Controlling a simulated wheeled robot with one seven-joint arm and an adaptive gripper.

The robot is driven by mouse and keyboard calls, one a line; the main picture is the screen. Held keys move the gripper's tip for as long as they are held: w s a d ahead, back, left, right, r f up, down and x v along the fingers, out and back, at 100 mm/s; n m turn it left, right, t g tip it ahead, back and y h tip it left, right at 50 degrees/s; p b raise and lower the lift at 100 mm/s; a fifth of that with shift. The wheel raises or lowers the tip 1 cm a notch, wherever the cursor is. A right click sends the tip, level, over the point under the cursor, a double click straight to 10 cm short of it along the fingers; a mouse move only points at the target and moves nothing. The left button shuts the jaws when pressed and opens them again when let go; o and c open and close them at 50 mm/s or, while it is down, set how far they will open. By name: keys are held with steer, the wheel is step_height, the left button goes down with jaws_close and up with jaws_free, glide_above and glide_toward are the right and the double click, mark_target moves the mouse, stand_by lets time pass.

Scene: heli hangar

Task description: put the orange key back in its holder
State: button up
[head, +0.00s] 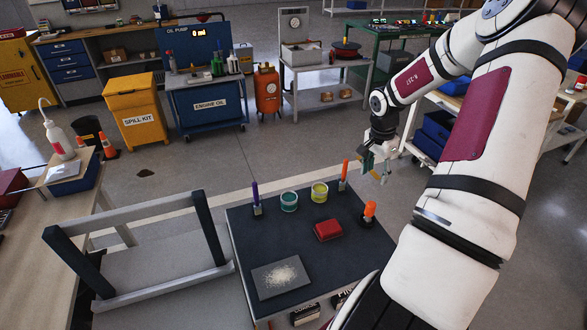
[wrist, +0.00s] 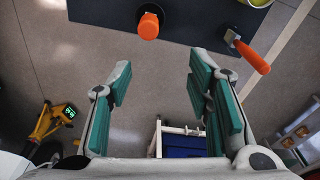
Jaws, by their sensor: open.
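Two orange things stand on the dark tabletop (head: 300,245), and I cannot tell for sure which is the key. A thick orange knob (head: 370,209) stands on a dark base near the right edge; it also shows in the wrist view (wrist: 148,25). A slim orange handle (head: 345,170) rises from a small metal piece at the back right corner; it also shows in the wrist view (wrist: 250,55). My gripper (head: 376,170) is open and empty, apart from both, beyond the table's right edge. Its teal-padded fingers (wrist: 160,95) have floor between them.
A purple handle (head: 255,194), a teal can (head: 289,201), a yellow-green can (head: 320,192), a red block (head: 328,230) and a grey plate with pale grains (head: 280,277) share the tabletop. A grey frame (head: 140,250) stands left.

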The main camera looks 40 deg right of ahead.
steer(key=w+a+r+n+t+h, duration=0.3)
steer(key=w+r, duration=0.5)
steer(key=r, duration=0.1)
steer(key=w+a+r+n+t+h, duration=0.2)
steer(key=w+a+r+n+t, duration=0.1)
steer(key=w+r, duration=0.55)
steer(key=w+a+r+n+t+y, duration=0.1)
steer(key=w+a+r+n+t, duration=0.15)
steer(key=a+r, duration=0.5)
steer(key=w+a+r+n+t+y, duration=0.1)
steer(key=a+r+n+t+y, duration=0.2)
steer(key=a, duration=0.7)
steer(key=s+a+r+n+g+y, duration=0.1)
steer(key=s+a+r+n+y, duration=0.15)
steer(key=s+a, duration=0.5)
steer(key=s+a+r+n+g+y, duration=0.1)
steer(key=s+a+r+n+g, duration=0.2)
steer(key=a, duration=0.8)
steer(key=s+f+n+g, duration=0.1)
steer(key=s+f, duration=0.1)
steer(key=s, duration=0.7)
steer(key=s+f+n+g+h, duration=0.1)
steer(key=s+f, duration=0.1)
steer(key=s, duration=0.7)
steer(key=shift+s+a+f, duration=0.3)
steer(key=shift+s+a, duration=0.05)
steer(key=shift+a, duration=0.1)
